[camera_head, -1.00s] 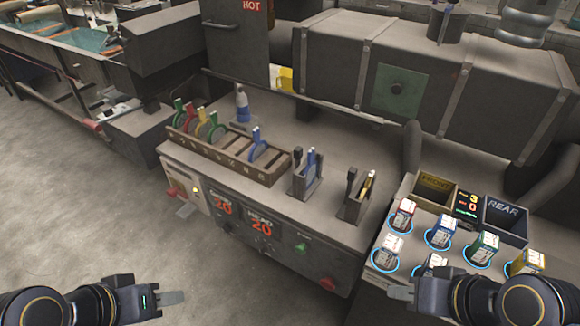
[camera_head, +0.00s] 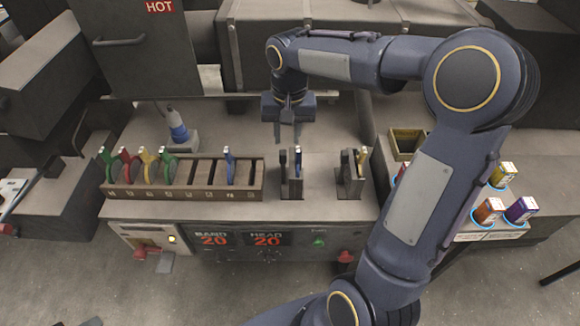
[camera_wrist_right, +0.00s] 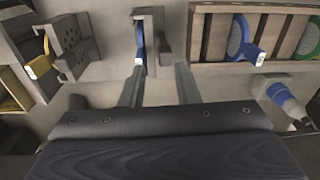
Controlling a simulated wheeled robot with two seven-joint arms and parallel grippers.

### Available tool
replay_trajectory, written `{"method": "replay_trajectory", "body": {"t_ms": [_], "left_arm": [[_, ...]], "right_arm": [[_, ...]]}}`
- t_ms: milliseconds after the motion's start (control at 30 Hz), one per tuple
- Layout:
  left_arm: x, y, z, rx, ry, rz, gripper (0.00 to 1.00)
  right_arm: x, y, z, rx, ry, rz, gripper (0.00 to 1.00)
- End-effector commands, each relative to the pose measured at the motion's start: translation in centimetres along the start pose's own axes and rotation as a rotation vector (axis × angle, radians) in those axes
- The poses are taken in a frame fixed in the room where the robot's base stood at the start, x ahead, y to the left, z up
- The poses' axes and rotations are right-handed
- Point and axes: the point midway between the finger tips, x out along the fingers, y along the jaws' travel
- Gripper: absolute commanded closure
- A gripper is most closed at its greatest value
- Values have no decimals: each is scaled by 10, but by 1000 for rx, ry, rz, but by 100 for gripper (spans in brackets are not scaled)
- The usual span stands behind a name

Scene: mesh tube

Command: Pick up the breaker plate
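No label marks the breaker plate, so I cannot tell which piece it is. A perforated grey block with a yellow-tipped piece (camera_wrist_right: 40,65) shows at the left of the right wrist view; its holder (camera_head: 350,180) is on the bench in the head view. The middle holder (camera_head: 292,185) carries a blue-tipped piece (camera_wrist_right: 140,45) and a dark piece. My right gripper (camera_head: 287,135) points down just behind and above this middle holder. In the right wrist view its fingers (camera_wrist_right: 158,88) are apart and empty, with the blue-tipped piece ahead between them. My left gripper is out of view.
A slotted rack (camera_head: 182,195) with coloured ring-shaped pieces stands left of the holders. Boxes (camera_head: 488,210) stand at the right, partly hidden by my right arm. A machine stands behind the bench.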

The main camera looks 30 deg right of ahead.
Motion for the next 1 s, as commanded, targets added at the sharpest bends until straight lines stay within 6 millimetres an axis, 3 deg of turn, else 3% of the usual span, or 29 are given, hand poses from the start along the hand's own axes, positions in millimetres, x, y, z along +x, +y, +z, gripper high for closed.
{"method": "replay_trajectory", "body": {"t_ms": [100, 200, 700, 1000], "left_arm": [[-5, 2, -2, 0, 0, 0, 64], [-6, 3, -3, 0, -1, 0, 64], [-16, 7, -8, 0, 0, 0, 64], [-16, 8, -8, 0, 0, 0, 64]], "right_arm": [[8, -6, -18, 37, -22, 31, 71], [16, -7, -23, 50, -29, 41, 71], [79, -8, -13, 50, -30, 42, 71], [89, -8, -13, 51, -26, 40, 71]]}}
